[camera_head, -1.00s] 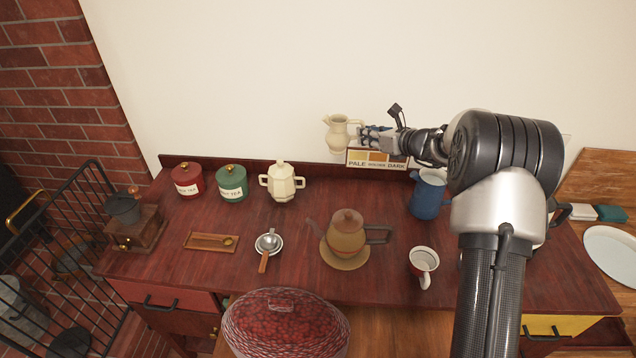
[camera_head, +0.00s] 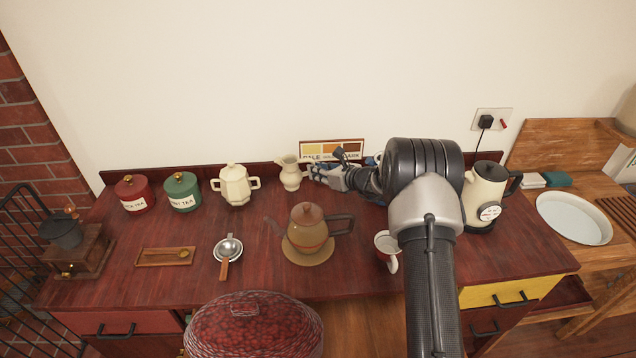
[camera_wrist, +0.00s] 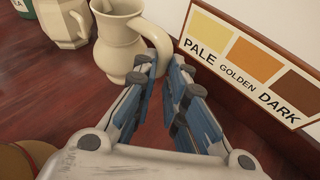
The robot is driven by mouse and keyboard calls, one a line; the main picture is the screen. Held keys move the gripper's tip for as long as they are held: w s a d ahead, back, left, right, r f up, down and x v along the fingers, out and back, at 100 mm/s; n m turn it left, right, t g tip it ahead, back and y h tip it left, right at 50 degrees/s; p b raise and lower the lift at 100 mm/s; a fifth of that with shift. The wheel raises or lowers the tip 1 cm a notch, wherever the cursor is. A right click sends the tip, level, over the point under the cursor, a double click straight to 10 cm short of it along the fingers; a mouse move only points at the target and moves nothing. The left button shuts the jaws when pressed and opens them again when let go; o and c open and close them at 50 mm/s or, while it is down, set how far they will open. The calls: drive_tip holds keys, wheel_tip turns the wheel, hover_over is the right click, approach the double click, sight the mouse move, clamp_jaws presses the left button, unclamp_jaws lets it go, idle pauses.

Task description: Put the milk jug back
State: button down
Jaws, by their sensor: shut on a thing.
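The milk jug (camera_head: 290,174) is cream, with a round body, a spout and a looped handle. It is upright at the back of the dark red sideboard, right of the cream sugar pot. My gripper (camera_head: 312,172) reaches it from the right and is shut on its handle. In the wrist view the jug (camera_wrist: 122,42) is just beyond the fingertips (camera_wrist: 163,72), with the handle between them. Its base looks at or very near the wood; I cannot tell if it touches.
The cream lidded sugar pot (camera_head: 234,187) stands close on the jug's left, beside green (camera_head: 182,193) and red (camera_head: 134,195) tea tins. A PALE GOLDEN DARK colour card (camera_head: 331,149) is behind my gripper. A brown teapot (camera_head: 307,232) stands in front.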

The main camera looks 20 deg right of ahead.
drive_tip(key=shift+f+b, duration=0.4)
drive_tip(key=shift+f, duration=1.3)
drive_tip(key=shift+f, duration=0.2)
drive_tip(key=c, duration=1.6)
unclamp_jaws()
drive_tip(key=shift+c, duration=0.2)
drive_tip(key=shift+r, duration=0.15)
